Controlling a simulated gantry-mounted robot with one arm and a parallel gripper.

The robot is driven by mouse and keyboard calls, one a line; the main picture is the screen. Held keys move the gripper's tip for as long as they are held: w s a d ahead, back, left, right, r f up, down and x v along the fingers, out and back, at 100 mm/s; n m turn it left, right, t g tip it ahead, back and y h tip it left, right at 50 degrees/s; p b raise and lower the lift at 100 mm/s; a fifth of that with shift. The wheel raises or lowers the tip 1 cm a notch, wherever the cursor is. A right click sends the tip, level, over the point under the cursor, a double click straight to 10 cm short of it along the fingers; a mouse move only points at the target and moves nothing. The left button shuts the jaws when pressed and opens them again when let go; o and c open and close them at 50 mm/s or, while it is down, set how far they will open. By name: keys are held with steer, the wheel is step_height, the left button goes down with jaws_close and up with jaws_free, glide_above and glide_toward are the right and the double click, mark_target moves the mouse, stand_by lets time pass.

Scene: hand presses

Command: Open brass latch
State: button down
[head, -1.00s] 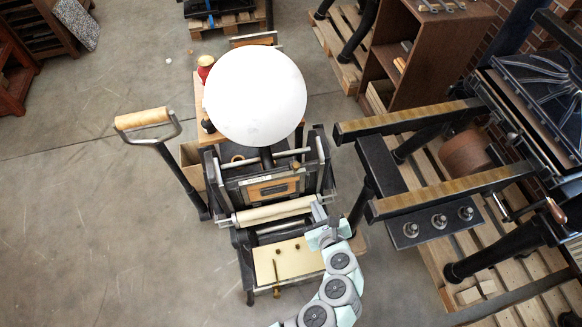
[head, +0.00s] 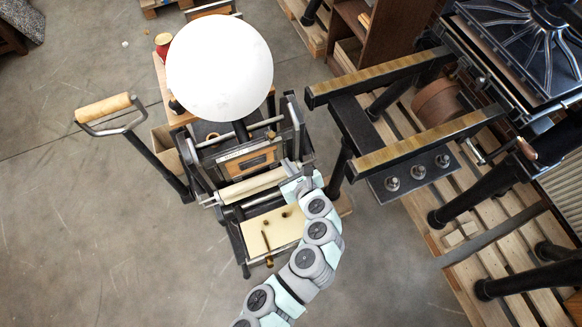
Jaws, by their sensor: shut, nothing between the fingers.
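The small hand press (head: 228,165) stands at centre with a cream bed (head: 280,230) at its front. A thin brass-coloured bar (head: 265,240) with a round end lies across the left part of the bed, and a small brass knob (head: 286,213) sits to its right. I cannot tell which of these, if either, is the brass latch. My gripper (head: 289,168) is at the right end of the pale roller (head: 258,186), above and behind the bed, apart from both brass pieces. It is shut and empty; its fingertips are small and partly lost against the press frame.
A white round disc (head: 220,66) tops the press. A lever with a wooden handle (head: 103,108) sticks out at left. A large press with two long rails (head: 425,140) stands close on the right, on a pallet (head: 480,258). The floor (head: 90,240) at front left is clear.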

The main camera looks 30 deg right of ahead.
mark_target(274, 140)
steer(key=w+p, duration=0.1)
steer(key=w, duration=0.5)
steer(key=shift+w+d+p, duration=0.1)
steer(key=shift+w+p, duration=0.05)
steer(key=shift+p, duration=0.15)
steer(key=shift+w+r, duration=0.25)
steer(key=shift+w, duration=0.1)
steer(key=shift+r+p, duration=0.1)
steer(key=shift+p, duration=0.2)
